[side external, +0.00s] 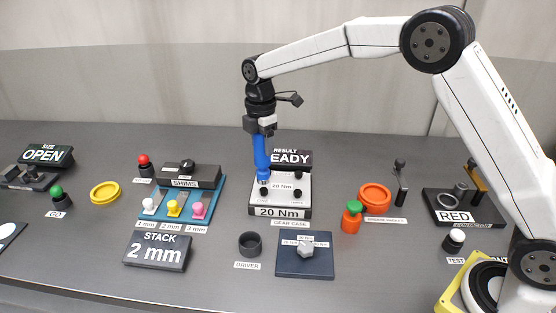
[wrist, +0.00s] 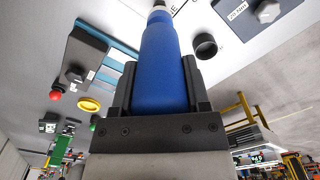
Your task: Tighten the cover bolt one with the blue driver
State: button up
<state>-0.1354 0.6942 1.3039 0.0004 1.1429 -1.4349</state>
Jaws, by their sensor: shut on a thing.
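The blue driver (side external: 261,153) is upright in my gripper (side external: 261,128), which is shut on its handle. In the wrist view the driver (wrist: 162,65) stands between the two dark jaws of my gripper (wrist: 160,88). Its lower tip is at the left part of the gear case (side external: 281,194), over a bolt position near the left edge. Whether the tip touches the bolt is too small to tell. Other dark bolts (side external: 298,192) show on the white case top, which is labelled 20 Nm. A sign behind the case (side external: 291,159) reads RESULT and EADY, its left end hidden by the driver.
The empty driver holder (side external: 250,244) and a dark blue plate (side external: 305,262) with a grey knob stand in front. The shims stand (side external: 182,210) is on the left. An orange ring (side external: 375,197) and an orange-green piece (side external: 351,217) are on the right.

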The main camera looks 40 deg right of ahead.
aim_at(262, 156)
jog(key=shift+f, duration=1.15)
jog(key=shift+f, duration=1.15)
dwell(3.5)
jog(key=shift+r, duration=2.45)
